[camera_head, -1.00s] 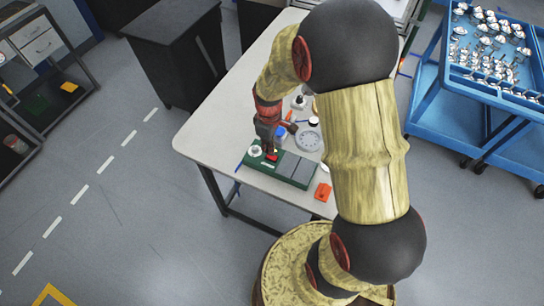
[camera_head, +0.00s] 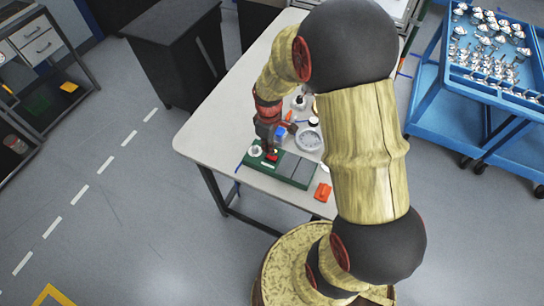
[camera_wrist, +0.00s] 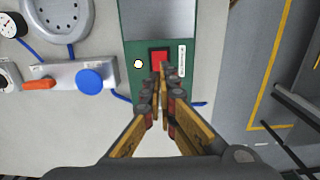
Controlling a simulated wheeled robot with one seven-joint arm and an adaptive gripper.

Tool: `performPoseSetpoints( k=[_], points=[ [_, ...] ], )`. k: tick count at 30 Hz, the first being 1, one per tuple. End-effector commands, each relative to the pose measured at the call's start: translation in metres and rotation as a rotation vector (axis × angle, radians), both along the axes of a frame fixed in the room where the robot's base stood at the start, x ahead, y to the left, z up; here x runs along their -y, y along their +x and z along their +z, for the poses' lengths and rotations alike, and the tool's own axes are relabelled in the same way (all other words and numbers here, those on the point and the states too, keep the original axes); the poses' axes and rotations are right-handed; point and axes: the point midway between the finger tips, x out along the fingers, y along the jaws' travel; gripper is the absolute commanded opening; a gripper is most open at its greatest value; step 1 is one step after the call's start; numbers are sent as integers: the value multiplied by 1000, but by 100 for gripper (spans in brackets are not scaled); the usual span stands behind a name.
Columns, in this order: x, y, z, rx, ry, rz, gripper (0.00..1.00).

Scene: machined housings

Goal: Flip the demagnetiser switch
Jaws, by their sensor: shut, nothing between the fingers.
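The demagnetiser (camera_head: 296,169) is a green box with a grey top plate, lying near the left front edge of the table in the head view. In the wrist view its green panel (camera_wrist: 144,85) carries a red rocker switch (camera_wrist: 158,58), a pale round lamp (camera_wrist: 138,64) and a white label strip (camera_wrist: 182,60). My gripper (camera_wrist: 162,72) is shut and empty, with its fingertips at the lower edge of the red switch. Whether they touch it is not clear. In the head view my gripper (camera_head: 271,152) points down at the switch end of the box.
A blue round knob (camera_wrist: 89,81) on a grey block, an orange piece (camera_wrist: 39,84) and a grey round dish (camera_wrist: 68,18) lie beside the box. An orange-red block (camera_head: 323,192) lies at the table's front edge. A blue cart (camera_head: 430,115) stands at right.

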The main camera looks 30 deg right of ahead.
Motion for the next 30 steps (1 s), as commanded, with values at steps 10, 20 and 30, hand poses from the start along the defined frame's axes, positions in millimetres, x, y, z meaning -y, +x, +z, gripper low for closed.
performPoseSetpoints(
  k=[10,20,30],
  points=[
    [0,0,-5,0,0,0,0],
    [0,0,-9,0,0,0,0],
    [0,0,-14,0,0,0,0]
  ],
)
